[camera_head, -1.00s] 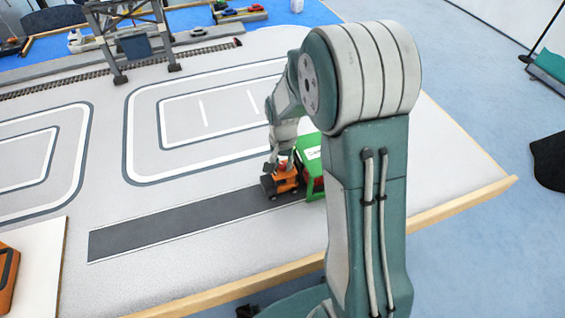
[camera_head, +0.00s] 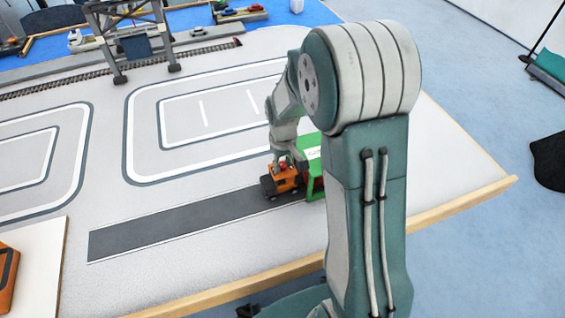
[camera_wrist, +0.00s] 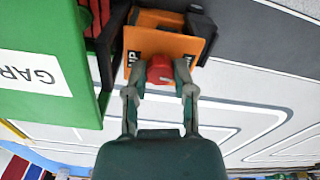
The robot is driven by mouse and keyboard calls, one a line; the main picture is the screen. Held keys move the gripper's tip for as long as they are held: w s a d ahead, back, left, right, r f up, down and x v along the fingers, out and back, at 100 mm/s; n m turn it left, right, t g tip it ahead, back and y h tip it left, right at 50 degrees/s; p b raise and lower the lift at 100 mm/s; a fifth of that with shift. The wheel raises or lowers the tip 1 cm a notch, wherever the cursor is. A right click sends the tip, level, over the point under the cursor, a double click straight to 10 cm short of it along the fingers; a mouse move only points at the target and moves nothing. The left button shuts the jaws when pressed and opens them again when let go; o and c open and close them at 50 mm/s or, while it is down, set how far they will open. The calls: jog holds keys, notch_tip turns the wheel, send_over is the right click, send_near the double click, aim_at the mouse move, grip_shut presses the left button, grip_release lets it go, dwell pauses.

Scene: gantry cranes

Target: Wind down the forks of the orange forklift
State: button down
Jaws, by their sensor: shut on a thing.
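The orange forklift (camera_head: 280,182) stands on the dark road strip, close beside the green garage (camera_head: 313,160). In the wrist view its orange top (camera_wrist: 180,47) carries a red knob (camera_wrist: 160,69) with partly hidden lettering around it. My gripper (camera_wrist: 160,80) is over the forklift, with its two fingertips shut on the red knob from both sides. The green garage also shows at the left of the wrist view (camera_wrist: 40,30). The forks are not clearly seen; dark and red parts show between the forklift and the garage.
The dark road strip (camera_head: 170,225) is bare to the left of the forklift. A grey crane (camera_head: 130,40) and track stand at the back. A white board with an orange object (camera_head: 8,275) lies at the front left. The wooden table edge (camera_head: 460,207) runs along the right.

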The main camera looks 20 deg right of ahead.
aim_at(282, 164)
jog(key=shift+f+n, duration=0.1)
jog(key=shift+n, duration=0.7)
jog(key=shift+c, duration=2.2)
grip_release()
notch_tip(282, 164, up, 12)
